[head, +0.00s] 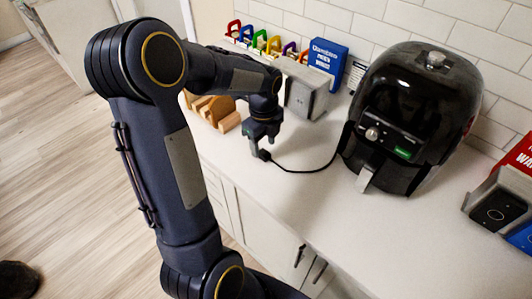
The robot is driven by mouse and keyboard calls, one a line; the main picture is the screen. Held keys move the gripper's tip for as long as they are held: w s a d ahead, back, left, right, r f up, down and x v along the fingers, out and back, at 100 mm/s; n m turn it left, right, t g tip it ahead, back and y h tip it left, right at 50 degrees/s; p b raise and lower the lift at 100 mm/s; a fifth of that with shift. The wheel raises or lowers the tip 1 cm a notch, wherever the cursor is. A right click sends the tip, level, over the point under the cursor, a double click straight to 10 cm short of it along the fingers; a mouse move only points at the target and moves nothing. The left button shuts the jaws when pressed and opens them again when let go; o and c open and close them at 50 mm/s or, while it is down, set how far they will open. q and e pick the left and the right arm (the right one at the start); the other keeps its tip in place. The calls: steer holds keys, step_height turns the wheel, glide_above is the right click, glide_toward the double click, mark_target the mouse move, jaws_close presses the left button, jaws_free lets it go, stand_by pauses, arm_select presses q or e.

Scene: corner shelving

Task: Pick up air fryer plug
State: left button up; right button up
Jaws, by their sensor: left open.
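The black air fryer (418,112) stands upright on the white counter, right of centre. Its black cord (305,170) runs left along the counter to the dark plug (264,155). My left gripper (257,149) points down over the counter at the plug, with its fingers open. The plug is beside or between the fingertips; at this size I cannot tell which. My right gripper is not in view.
A wooden block rack (213,112) stands left of my left gripper. Behind is a grey metal box (306,88) with coloured padlocks and a blue box (327,61). Grey, red and blue items (497,205) stand at the far right. The counter before the fryer is clear.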

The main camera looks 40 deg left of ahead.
mark_target(264, 153)
arm_select(q)
step_height(264, 153, down, 3)
steer(key=shift+w+f, duration=0.1)
steer(key=shift+f, duration=0.1)
steer(key=c, duration=1.1)
steer(key=shift+r, duration=0.15)
